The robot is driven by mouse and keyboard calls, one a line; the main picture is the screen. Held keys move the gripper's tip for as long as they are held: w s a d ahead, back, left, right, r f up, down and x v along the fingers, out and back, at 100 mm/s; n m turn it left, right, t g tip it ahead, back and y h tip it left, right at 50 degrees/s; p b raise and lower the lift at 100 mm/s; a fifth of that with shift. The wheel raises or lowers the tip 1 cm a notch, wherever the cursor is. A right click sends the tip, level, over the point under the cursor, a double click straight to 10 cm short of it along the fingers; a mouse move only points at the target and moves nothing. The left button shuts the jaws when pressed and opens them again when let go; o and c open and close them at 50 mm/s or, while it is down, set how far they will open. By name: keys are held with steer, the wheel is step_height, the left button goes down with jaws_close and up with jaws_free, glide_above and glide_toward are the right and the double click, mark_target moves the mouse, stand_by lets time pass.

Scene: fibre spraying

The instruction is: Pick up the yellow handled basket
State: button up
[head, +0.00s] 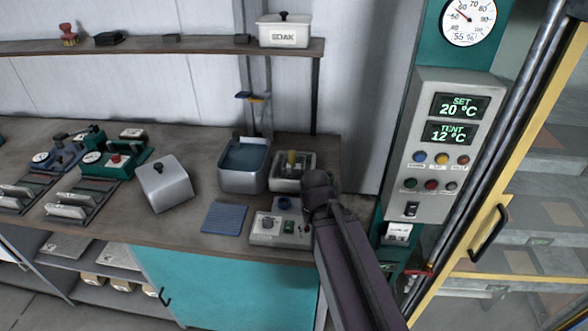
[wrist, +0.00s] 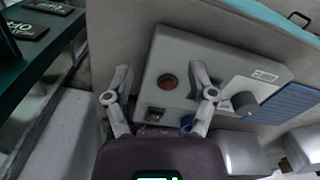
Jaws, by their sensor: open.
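The basket body below the handle is too small to make out. My arm's dark end is just right of and in front of this container, and hides part of it. In the wrist view my gripper (wrist: 161,92) has its two fingers spread, with nothing held between them. Behind the fingers is a grey control box (wrist: 180,62). I cannot make out the yellow handle in the wrist view.
A water bath (head: 243,165) stands left of the container, with a lidded metal box (head: 164,183) further left. A blue ribbed mat (head: 225,217) lies beside the control box (head: 272,229). A gauge panel (head: 443,145) and a yellow-framed door (head: 480,215) are at right.

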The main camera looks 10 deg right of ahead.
mark_target(293, 160)
steer(key=shift+w+a+n+h, duration=0.1)
steer(key=shift+w+n+h, duration=0.2)
steer(key=shift+w+n, duration=0.25)
steer(key=w+n+h, duration=0.1)
steer(key=w, duration=0.1)
steer(key=w+n+h, duration=0.1)
steer(key=w+n, duration=0.1)
steer(key=w+n+h, duration=0.1)
steer(key=w+n, duration=0.1)
steer(key=shift+a+r+t, duration=0.3)
steer(key=w+n+h, duration=0.1)
steer(key=w+n, duration=0.1)
steer(key=w+a+r+n+h, duration=0.1)
steer(key=w+n, duration=0.1)
steer(key=w+a+r+n+t+h, duration=0.1)
steer(key=w+n, duration=0.1)
steer(key=shift+w+b, duration=0.1)
steer(key=shift+b, duration=0.25)
steer(key=w+a+r+n+t+h, duration=0.4)
steer(key=w+a+r+n, duration=0.3)
steer(key=w+a+n, duration=0.2)
steer(key=shift+w+a+r+n+t+h, duration=0.15)
steer(key=shift+w+r+n+t+h, duration=0.3)
steer(key=shift+n+h, duration=0.55)
steer(key=shift+w+f, duration=0.1)
steer(key=shift+f, duration=0.05)
